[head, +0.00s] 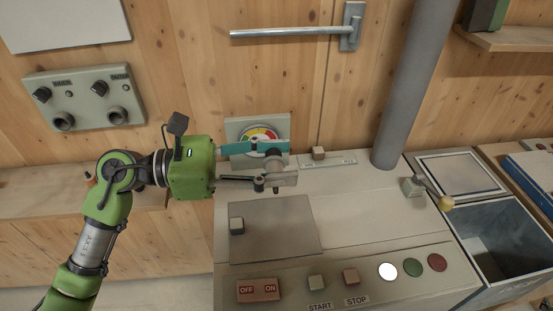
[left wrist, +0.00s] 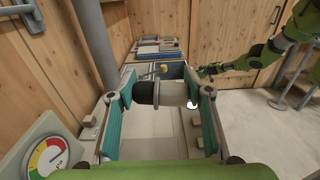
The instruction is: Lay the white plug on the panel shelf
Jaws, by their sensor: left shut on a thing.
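My left gripper (head: 284,163) is shut on the white plug (head: 273,161), above the back of the grey console. In the left wrist view the plug (left wrist: 172,93) is a short pale cylinder with a black end, lying across between the teal finger pads. The wooden shelf (head: 40,205) under the wall panel (head: 83,95) is at the left in the head view, partly hidden by my left arm. My right gripper (left wrist: 206,71) shows small and dark in the left wrist view, away from the plug; its jaws are not clear.
The console (head: 350,225) has several buttons along its front. A gauge (head: 258,137) stands behind my left gripper. A grey pipe (head: 415,80) rises at the console's back right. An open bin (head: 505,240) is at the right. A metal bar handle (head: 290,33) is on the wall above.

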